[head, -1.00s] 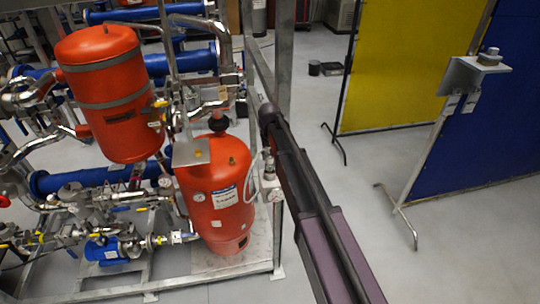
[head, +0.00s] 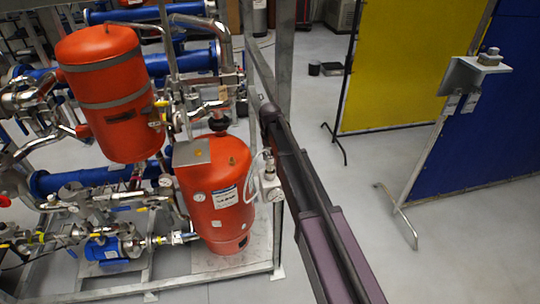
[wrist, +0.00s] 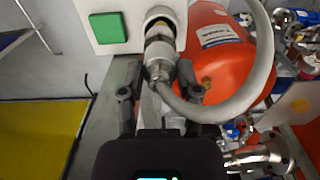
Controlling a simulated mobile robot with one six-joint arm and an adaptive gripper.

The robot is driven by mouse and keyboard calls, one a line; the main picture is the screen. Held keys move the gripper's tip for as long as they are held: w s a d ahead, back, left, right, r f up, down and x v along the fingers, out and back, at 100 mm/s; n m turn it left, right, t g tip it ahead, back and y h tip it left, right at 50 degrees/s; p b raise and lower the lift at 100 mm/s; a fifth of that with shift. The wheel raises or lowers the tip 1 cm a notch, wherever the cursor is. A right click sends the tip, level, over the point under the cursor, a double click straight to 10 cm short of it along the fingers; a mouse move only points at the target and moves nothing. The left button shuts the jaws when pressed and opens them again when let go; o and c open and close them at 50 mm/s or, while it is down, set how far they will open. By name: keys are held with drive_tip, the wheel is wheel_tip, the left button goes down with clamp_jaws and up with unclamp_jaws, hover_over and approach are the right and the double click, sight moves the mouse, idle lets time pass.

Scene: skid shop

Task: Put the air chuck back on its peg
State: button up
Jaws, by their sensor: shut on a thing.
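The air chuck (wrist: 160,58), a silver metal fitting with a thick grey hose (wrist: 238,100), is between the two dark fingers of my gripper (wrist: 158,90) in the wrist view. My gripper is shut on it. The hose loops out to the right and back towards the fingers. The chuck's upper end meets or overlaps a white block with a green square (wrist: 108,27); I cannot tell whether it is seated there. No separate peg stands out clearly. In the head view, the pale hose (head: 250,175) and a small white block (head: 270,187) show left of my arm, and my fingers are hard to make out.
A red tank (head: 215,200) stands close to the left, with a second red tank (head: 110,95) and pipes beyond. A grey plate (head: 190,152) juts out near them. A metal frame post (head: 283,60) rises behind my arm. Yellow (head: 400,65) and blue (head: 490,130) screens stand right, with open floor before them.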

sight(270, 163)
drive_tip(key=shift+a+f+b, duration=0.1)
drive_tip(key=shift+f+b, duration=2.15)
idle(1.2)
drive_tip(key=o, duration=1)
drive_tip(key=shift+o, duration=1.2)
drive_tip(key=shift+r, duration=0.15)
drive_tip(key=shift+r+p, duration=3.65)
drive_tip(key=shift+p, duration=0.15)
